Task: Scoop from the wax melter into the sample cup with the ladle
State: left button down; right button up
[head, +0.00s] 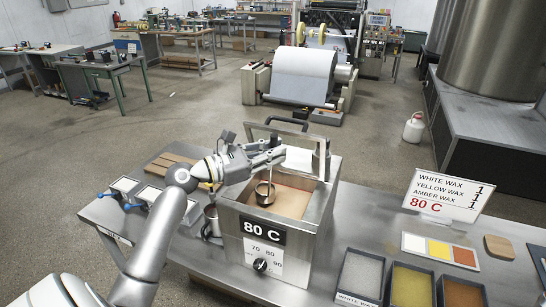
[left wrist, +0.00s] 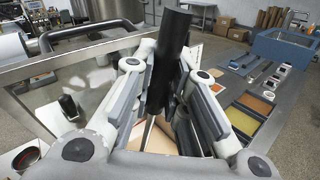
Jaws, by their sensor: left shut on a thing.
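The wax melter (head: 325,215) is a steel box with an 80 C label and an open top, standing on the table. Amber-brown wax (head: 290,200) shows inside it. My left gripper (head: 274,153) is above the opening, shut on the ladle's dark handle, which also shows between the fingers in the left wrist view (left wrist: 170,50). The ladle (head: 265,190) hangs roughly upright with its metal bowl within the opening; I cannot tell whether the bowl touches the wax. A metal cup (head: 212,221), likely the sample cup, stands left of the melter. My right gripper is out of view.
A bar handle (head: 286,121) rises at the melter's back edge. Wax trays (head: 360,272), colour swatches (head: 440,249) and a wax sign (head: 447,195) are on the right.

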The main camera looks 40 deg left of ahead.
pick_arm(q)
jog(key=shift+r, duration=3.1)
